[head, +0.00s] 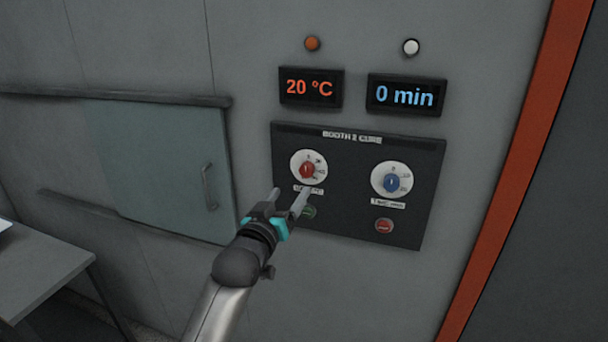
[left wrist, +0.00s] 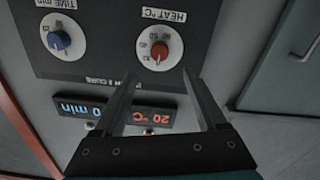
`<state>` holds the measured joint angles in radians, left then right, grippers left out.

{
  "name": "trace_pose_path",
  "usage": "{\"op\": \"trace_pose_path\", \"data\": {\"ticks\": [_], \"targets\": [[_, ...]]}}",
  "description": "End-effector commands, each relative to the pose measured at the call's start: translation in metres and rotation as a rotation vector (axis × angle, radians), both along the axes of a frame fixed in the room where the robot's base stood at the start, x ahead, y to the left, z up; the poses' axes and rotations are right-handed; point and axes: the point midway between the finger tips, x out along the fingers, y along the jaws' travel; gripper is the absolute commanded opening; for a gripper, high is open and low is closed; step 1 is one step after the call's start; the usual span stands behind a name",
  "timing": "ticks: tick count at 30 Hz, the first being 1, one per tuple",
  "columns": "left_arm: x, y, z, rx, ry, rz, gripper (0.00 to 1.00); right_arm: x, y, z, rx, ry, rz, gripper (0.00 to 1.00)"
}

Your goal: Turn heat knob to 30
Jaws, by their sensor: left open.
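The heat knob (head: 307,170) is red on a white dial on the black "BOOTH 2 CURE" panel (head: 350,215). It also shows in the left wrist view (left wrist: 159,51), upside down, beyond my fingertips. The red display (head: 311,87) above reads 20 °C. My left gripper (head: 289,195) is open and empty, just below and left of the heat knob in the head view. One finger overlaps the label under the dial and part of the green button (head: 309,212). I see no contact with the knob. My right gripper is not in view.
A blue time knob (head: 391,183) sits to the right, with a red button (head: 384,226) below it. The blue display (head: 405,95) reads 0 min. A sliding glass door (head: 165,165) with a handle is at left. A grey table (head: 40,268) stands at lower left.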

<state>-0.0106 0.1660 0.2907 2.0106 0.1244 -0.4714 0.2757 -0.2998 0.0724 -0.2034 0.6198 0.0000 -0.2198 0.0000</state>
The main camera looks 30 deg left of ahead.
Motion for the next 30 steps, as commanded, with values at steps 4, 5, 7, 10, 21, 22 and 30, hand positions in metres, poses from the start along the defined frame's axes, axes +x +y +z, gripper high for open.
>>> {"op": "trace_pose_path", "data": {"ticks": [4, 5, 7, 10, 21, 22, 30], "targets": [[0.024, 0.006, 0.001, 0.0, -0.002, 0.0, 0.74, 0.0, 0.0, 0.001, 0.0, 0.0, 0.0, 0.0], [0.028, 0.007, 0.001, 0.0, -0.002, 0.0, 0.74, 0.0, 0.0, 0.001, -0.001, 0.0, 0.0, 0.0], [0.038, 0.009, 0.001, 0.001, -0.001, 0.0, 0.74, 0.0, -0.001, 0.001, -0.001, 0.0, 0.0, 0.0], [0.052, 0.013, 0.001, 0.0, -0.001, 0.0, 0.74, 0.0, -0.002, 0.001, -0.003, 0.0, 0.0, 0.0], [0.09, 0.022, 0.0, 0.0, 0.0, 0.0, 0.74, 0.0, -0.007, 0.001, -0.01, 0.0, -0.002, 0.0], [0.092, 0.022, 0.0, 0.0, 0.0, 0.0, 0.74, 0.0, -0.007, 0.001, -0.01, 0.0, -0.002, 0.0], [0.097, 0.023, 0.0, 0.001, 0.0, 0.0, 0.74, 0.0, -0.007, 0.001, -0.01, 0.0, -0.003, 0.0]]}}
